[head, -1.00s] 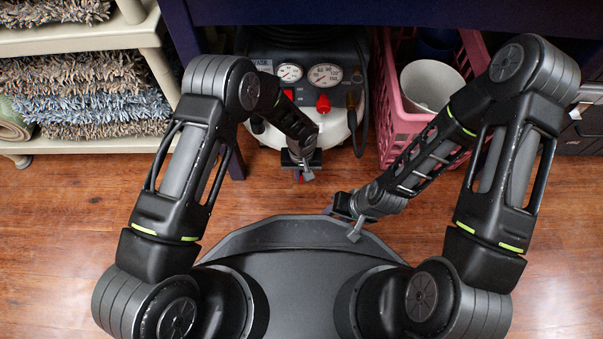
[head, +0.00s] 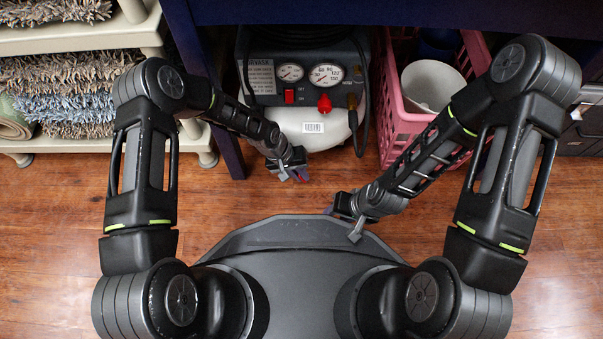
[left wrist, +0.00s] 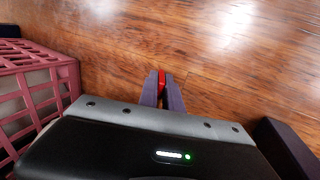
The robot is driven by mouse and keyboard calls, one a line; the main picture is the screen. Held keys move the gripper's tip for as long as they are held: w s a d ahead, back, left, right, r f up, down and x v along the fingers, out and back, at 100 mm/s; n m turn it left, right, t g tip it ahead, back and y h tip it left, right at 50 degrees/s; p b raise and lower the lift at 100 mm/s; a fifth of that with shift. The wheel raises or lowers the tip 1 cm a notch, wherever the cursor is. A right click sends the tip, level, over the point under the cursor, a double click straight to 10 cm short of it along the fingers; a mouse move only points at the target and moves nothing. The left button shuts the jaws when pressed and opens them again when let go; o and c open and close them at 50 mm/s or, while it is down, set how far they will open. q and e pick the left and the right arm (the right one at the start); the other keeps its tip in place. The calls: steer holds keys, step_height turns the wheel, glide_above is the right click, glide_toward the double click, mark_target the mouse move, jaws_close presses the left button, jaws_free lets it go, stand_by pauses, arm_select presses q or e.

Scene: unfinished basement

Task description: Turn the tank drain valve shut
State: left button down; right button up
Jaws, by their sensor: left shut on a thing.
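The compressor's white tank (head: 335,132) stands under the table, with its gauge panel above. My left gripper (head: 297,176) is low in front of the tank, coming in tilted from the left. In the left wrist view its two fingers (left wrist: 163,88) are closed on a small red piece (left wrist: 162,78), which looks like the drain valve's handle. The valve body is hidden, so I cannot tell its exact angle. My right gripper (head: 345,215) hangs above the floor near my base, apart from the tank; its fingers are too unclear to tell open or shut.
A pink basket (head: 395,128) with a white bucket (head: 430,85) stands right of the tank. The dark table leg (head: 228,150) is close to my left forearm. A shelf with rugs (head: 75,80) is at the left. The wooden floor in front is free.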

arm_select(q)
steer(key=shift+f+h, duration=0.1)
steer(key=shift+h, duration=0.5)
steer(key=c, duration=1.5)
jaws_free()
step_height(320, 180, up, 10)
steer(key=p, duration=0.5)
